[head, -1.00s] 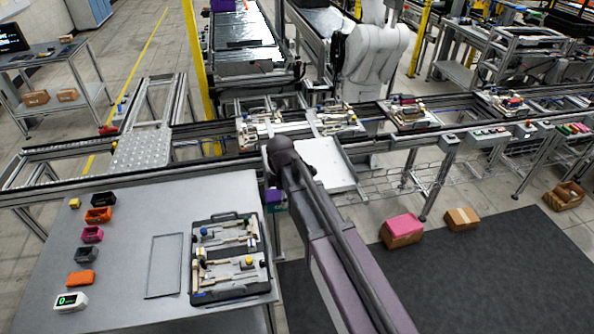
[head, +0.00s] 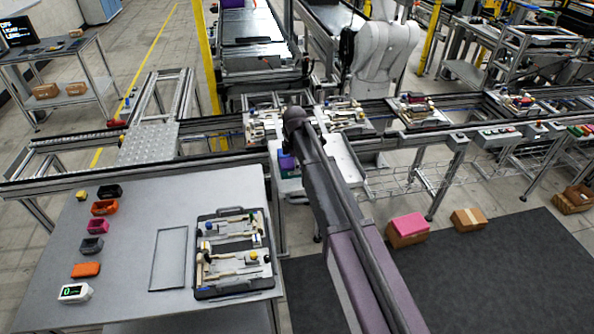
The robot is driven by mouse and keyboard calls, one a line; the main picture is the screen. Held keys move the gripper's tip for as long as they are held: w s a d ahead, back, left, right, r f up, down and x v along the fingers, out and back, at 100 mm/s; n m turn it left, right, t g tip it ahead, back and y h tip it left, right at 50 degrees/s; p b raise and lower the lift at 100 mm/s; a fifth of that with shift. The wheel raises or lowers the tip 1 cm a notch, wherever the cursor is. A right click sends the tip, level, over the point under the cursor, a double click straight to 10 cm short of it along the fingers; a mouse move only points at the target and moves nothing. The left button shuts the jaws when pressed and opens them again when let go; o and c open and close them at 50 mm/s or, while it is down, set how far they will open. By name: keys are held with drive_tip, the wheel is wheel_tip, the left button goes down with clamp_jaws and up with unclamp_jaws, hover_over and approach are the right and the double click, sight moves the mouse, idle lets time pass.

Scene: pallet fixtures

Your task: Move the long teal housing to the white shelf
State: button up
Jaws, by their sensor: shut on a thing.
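The white shelf (head: 346,163) is a pale flat surface beside the near side of the conveyor, partly covered by my arm. My arm reaches across the picture from the lower right, and its dark far joint is over the conveyor's near edge. My gripper cannot be made out; the arm hides that place. A small purple patch and a bit of green show just left of the arm, over the shelf's left part; I cannot tell what they are. The long teal housing cannot be picked out for certain.
A grey table (head: 130,240) at left holds several small coloured bins, an empty outlined frame (head: 168,258) and a dark tray (head: 207,285) of parts. Fixtures (head: 262,124) stand on the conveyor behind the shelf. Boxes (head: 408,230) lie on the floor at right.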

drive_tip(key=shift+w, duration=0.5)
drive_tip(key=shift+w+f+b, duration=0.15)
drive_tip(key=shift+f+b, duration=0.2)
drive_tip(key=shift+b, duration=0.05)
drive_tip(key=shift+f+b, duration=1.45)
drive_tip(key=shift+f, duration=0.15)
drive_tip(key=o, duration=1.1)
wheel_tip(320, 180, up, 12)
drive_tip(key=p, duration=1.2)
